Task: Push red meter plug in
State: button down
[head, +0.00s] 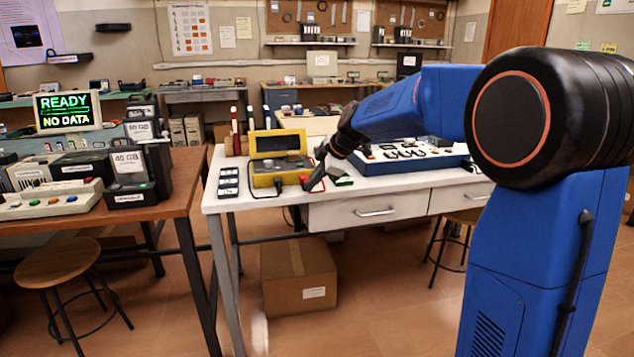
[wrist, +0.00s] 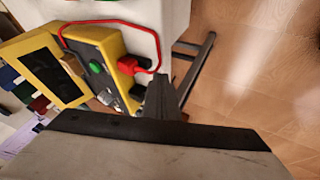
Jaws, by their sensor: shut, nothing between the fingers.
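The yellow meter (head: 268,181) stands on the white table near its front left, with its dark screen lid raised. It also shows in the wrist view (wrist: 110,43), turned on its side. The red plug (wrist: 127,65) sits at the meter's edge, with a red cable looping from it. I cannot tell how deep it is in its socket. In the head view the red plug (head: 304,180) is small, beside my gripper. My gripper (head: 308,188) is shut and empty, pointing down at the meter's right front. Its closed fingers (wrist: 161,82) are close to the plug, apparently not touching it.
A black piece (wrist: 138,92) sits on the meter beside the red plug. A dark board with green (head: 340,180) lies right of my gripper, before a blue tray (head: 385,168). A card with dark pieces (head: 229,182) lies left of the meter. The table's front edge is close.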

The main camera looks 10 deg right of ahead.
jog(key=v, duration=1)
jog(key=s+d+f+m+h, duration=0.1)
jog(key=s+f+m, duration=0.4)
jog(key=s, duration=0.8)
jog(key=s+d+f+m+h, duration=0.2)
jog(key=s+f+m, duration=0.4)
jog(key=s, duration=0.8)
jog(key=s+d+f+m+g+h, duration=0.1)
jog(key=s+f+m, duration=0.4)
jog(key=s, duration=0.9)
jog(key=shift+d+f+m+h, duration=0.3)
jog(key=shift+d+f+m, duration=0.15)
jog(key=shift+f, duration=0.15)
